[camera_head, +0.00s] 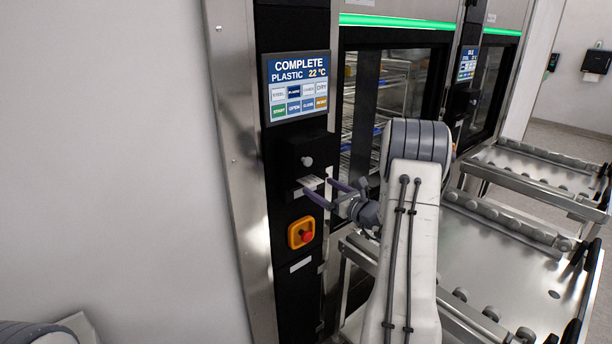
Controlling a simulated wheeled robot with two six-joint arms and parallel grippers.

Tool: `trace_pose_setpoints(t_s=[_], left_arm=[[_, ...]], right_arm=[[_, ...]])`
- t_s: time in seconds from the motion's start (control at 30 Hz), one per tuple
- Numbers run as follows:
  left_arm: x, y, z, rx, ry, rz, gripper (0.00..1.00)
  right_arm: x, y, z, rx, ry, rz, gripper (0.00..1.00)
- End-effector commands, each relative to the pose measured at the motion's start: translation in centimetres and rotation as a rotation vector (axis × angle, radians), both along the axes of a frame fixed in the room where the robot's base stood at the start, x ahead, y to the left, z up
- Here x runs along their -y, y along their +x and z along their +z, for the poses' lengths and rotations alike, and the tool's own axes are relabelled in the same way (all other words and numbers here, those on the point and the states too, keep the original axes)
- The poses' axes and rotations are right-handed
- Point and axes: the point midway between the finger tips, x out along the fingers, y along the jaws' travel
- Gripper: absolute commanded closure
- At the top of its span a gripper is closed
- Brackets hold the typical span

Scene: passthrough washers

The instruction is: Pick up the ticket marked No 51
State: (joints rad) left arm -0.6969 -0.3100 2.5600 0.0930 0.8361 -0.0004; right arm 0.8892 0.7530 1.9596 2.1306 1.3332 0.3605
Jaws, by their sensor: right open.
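A small white paper ticket (310,182) sticks out of a slot in the black panel of the near washer, below a round knob. Any number on it is too small to read. My right gripper (318,190) is open, with its two fingers pointing left toward the panel, right at the ticket. The fingertips are beside or around the ticket's outer edge; I cannot tell whether they touch it. My left gripper is not in view; only part of my left arm shows in the lower left corner.
Above the slot, a screen (297,86) reads COMPLETE, PLASTIC, 22 °C. An orange and red emergency stop (301,232) sits just below the gripper. A glass washer door (385,100) is to the right. Steel roller tables (500,255) stand at the right. A blank wall (110,150) fills the left.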

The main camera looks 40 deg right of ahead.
Motion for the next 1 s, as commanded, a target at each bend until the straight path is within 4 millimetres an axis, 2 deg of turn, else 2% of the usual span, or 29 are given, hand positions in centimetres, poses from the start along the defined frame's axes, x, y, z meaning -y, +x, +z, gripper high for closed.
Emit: trace_pose_setpoints(t_s=[0.03,0.13,0.4,0.43,0.57,0.6,0.63,1.0], left_arm=[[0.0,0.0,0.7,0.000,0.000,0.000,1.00],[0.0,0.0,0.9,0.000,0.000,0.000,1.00],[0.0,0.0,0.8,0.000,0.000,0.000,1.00],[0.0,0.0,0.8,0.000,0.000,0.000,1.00],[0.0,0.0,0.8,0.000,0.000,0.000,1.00],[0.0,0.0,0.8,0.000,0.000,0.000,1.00],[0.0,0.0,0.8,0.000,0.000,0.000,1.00],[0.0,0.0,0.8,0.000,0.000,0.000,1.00]], right_arm=[[-0.1,0.8,0.3,0.000,0.000,0.003,0.00],[-0.2,1.8,0.1,-0.001,0.000,0.001,0.00],[-0.1,2.2,0.0,-0.001,0.000,0.000,0.00],[-0.1,2.2,0.0,-0.001,0.000,0.000,0.04],[-0.1,2.2,0.0,-0.001,0.000,0.000,0.54],[-0.1,2.2,0.0,-0.001,0.000,0.000,0.69],[-0.1,2.2,0.0,-0.001,0.000,0.000,0.78],[-0.1,2.2,0.0,-0.001,-0.001,0.000,0.79]])
